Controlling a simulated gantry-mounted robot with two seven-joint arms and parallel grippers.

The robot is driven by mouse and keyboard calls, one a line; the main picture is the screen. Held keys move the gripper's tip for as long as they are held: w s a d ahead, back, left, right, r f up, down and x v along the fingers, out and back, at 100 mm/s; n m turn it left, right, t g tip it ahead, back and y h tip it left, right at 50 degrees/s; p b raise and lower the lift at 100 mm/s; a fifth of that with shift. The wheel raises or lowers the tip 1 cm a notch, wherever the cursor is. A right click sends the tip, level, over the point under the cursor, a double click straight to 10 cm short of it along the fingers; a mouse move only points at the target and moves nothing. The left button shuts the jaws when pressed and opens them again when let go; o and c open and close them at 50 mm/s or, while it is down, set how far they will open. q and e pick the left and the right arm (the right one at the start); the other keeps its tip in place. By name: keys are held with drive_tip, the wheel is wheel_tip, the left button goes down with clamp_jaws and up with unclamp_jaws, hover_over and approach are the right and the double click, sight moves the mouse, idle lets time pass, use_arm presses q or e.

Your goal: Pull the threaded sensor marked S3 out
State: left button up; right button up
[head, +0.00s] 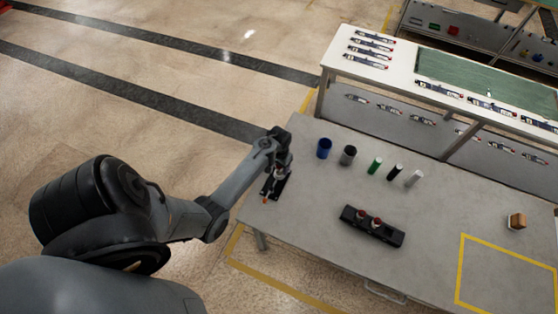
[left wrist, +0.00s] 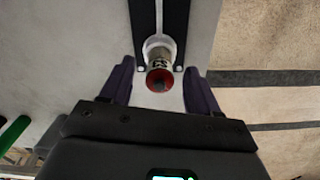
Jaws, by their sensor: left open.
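A threaded sensor (left wrist: 160,58) with a red ring and dark centre at its near end shows in the left wrist view. It has a dark marking on its pale side, partly readable as a 3. It sits in a pale round collar on a black holder (left wrist: 175,15). My left gripper (left wrist: 158,70) is open, its two fingers on either side of the sensor with visible gaps. In the head view my left gripper (head: 279,163) is over the holder at the table's left edge and hides most of the sensor. My right gripper is not in view.
A black block (head: 387,236) with two red-topped pieces stands on the grey table (head: 300,228). A small brown block (head: 517,221) is at the right. The front left table area is clear.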

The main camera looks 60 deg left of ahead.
sight(279, 169)
use_arm(q)
drive_tip(key=shift+f, duration=1.65)
clamp_jaws()
